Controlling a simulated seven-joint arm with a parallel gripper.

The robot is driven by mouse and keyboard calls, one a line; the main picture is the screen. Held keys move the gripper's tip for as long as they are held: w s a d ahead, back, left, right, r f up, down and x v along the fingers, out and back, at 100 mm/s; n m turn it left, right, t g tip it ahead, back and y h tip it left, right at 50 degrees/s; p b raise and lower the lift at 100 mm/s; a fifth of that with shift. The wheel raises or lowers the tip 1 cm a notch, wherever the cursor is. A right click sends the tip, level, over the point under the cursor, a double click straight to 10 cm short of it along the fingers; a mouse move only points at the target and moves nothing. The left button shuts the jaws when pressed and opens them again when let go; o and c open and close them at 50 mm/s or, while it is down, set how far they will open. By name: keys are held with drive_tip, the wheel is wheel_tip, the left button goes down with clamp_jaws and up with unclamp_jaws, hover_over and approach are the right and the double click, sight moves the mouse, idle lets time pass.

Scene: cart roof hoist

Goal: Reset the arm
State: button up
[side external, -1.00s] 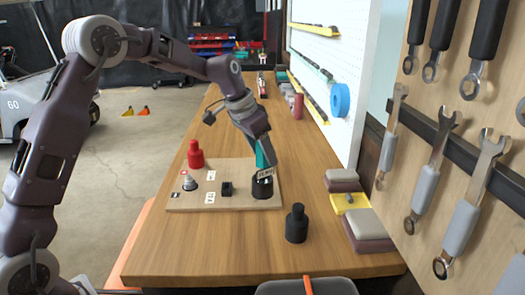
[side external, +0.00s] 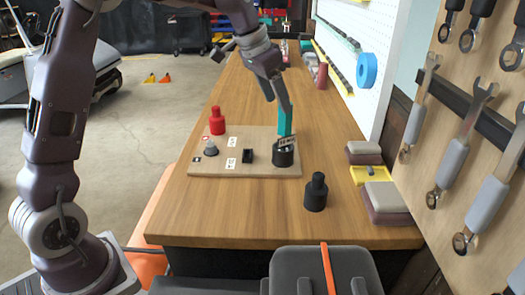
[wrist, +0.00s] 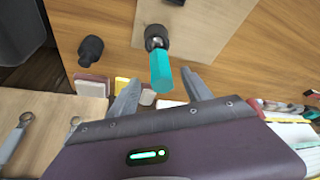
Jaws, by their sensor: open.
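My gripper (side external: 278,98) is raised over the back right of a wooden board (side external: 222,172) on the bench. Its two fingers are apart and hold nothing. A teal handle (side external: 285,122) stands upright from a black round holder (side external: 284,156) just below the fingertips. In the wrist view, the open fingers of my gripper (wrist: 160,88) spread to either side of the teal handle (wrist: 161,72). The handle appears beyond the fingertips. The side view does not clearly show the gap between them.
The board also carries a red bottle-shaped piece (side external: 217,121), a grey knob (side external: 211,148) and a small black block (side external: 248,156). A black bottle-shaped piece (side external: 316,192) stands on the bench in front. Sanding blocks (side external: 386,203) lie at right, near a tool panel (side external: 465,130).

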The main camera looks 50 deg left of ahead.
drive_tip(key=s+d+r+n, duration=0.1)
drive_tip(key=s+d+r, duration=0.2)
drive_tip(key=s, duration=0.5)
drive_tip(key=s+d+r, duration=0.2)
drive_tip(key=s, duration=0.6)
drive_tip(key=s+d+f+n, duration=0.1)
drive_tip(key=s+f, duration=0.1)
drive_tip(key=s, duration=0.7)
drive_tip(key=s+f+n+t+y, duration=0.1)
drive_tip(key=s+f, duration=0.2)
drive_tip(key=s, duration=0.7)
drive_tip(key=shift+d+f, duration=0.25)
drive_tip(key=shift+d, duration=0.1)
